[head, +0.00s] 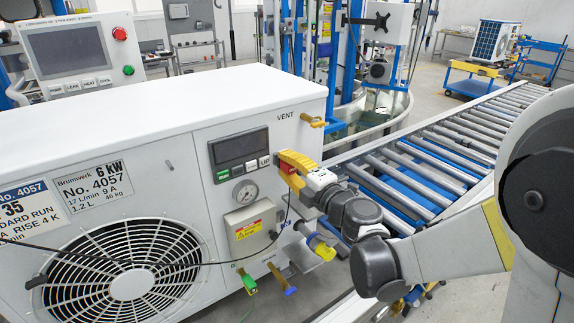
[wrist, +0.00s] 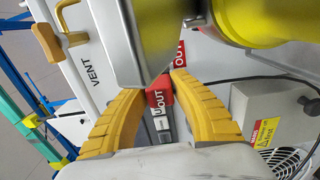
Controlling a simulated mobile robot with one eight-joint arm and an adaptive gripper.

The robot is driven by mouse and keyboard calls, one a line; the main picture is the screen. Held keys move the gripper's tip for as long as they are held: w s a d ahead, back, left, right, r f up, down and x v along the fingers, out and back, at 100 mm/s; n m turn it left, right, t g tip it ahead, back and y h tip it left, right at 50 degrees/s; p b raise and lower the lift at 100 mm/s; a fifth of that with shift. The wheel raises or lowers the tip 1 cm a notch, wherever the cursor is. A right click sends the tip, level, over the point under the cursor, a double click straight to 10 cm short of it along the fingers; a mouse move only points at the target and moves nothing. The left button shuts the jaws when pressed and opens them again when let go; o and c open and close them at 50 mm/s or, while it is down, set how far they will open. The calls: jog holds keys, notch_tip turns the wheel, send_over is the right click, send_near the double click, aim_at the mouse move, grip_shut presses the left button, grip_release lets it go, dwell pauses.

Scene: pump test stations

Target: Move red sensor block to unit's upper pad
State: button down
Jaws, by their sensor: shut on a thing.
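My gripper (head: 284,164) is at the right of the white unit's front panel, beside the display and above the gauge. Its yellow fingers are closed around the red sensor block. In the wrist view the block (wrist: 159,88) shows as a small red face between the fingertips (wrist: 158,85), close to the panel. In the head view only a little red shows at the fingers. I cannot tell whether the block touches the panel. The white unit (head: 180,112) fills the left of the head view. I cannot make out the upper pad; the gripper may hide it.
A yellow coupling (head: 322,247) sticks out below my gripper. A brass vent valve (head: 312,121) stands above it. A black cable (head: 160,264) crosses the unit's front. In the wrist view a metal body (wrist: 140,40) and yellow part (wrist: 250,20) lie close by. A roller conveyor (head: 420,160) runs behind.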

jog(key=shift+w+a, duration=0.15)
jog(key=shift+w, duration=0.05)
jog(key=c, duration=1.2)
grip_release()
jog(key=shift+o, duration=0.2)
jog(key=v, duration=1.2)
